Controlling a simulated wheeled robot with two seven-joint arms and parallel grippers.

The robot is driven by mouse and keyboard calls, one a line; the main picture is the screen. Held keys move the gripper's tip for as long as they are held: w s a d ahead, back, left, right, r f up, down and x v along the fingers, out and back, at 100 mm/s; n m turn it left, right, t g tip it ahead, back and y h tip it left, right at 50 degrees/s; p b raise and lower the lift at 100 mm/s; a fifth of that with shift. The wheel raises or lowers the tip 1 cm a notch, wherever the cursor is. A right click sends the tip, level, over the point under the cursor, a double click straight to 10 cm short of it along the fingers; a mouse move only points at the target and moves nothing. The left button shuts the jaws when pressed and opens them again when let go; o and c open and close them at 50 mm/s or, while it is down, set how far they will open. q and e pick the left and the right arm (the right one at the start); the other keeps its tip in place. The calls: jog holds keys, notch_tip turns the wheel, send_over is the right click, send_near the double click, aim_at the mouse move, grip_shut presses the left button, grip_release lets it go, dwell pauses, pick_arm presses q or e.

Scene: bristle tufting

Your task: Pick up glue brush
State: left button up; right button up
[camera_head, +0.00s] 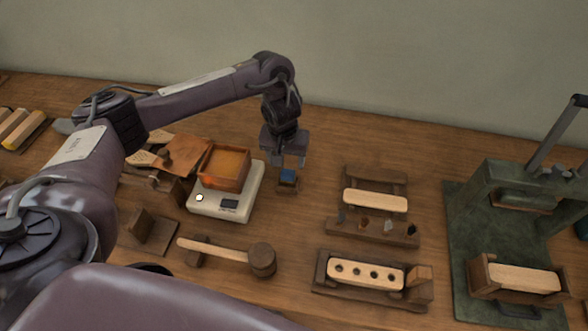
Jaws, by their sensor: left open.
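My left gripper (290,160) points down over the bench, just right of the white scale. It is open, with its fingers apart. Directly below and between the fingertips is a small blue piece (287,175) in a small dark wooden holder (288,187). This may be the glue brush, but it is too small and too covered by the gripper to be sure. I cannot tell whether the fingers touch it. My right gripper does not show.
The white scale (247,205) bears an orange-lined wooden box (213,165). A wooden mallet (262,260) lies in front. A tool rack (345,227), a drilled brush block (365,274) and a green press (480,210) stand to the right. Bare bench lies between gripper and rack.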

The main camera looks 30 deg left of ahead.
aim_at(288, 172)
pick_arm(q)
notch_tip(288, 172, down, 2)
jog(key=shift+s+f+b, duration=0.1)
jog(key=shift+b, duration=0.25)
jog(key=shift+f, duration=0.35)
jog(key=f, duration=0.2)
jog(key=f+b, duration=0.1)
jog(key=f, duration=0.1)
jog(key=shift+w+d, duration=0.15)
jog(key=shift+w, duration=0.1)
jog(key=shift+r, duration=0.1)
jog(key=c, duration=1.1)
jog(key=shift+o, duration=0.2)
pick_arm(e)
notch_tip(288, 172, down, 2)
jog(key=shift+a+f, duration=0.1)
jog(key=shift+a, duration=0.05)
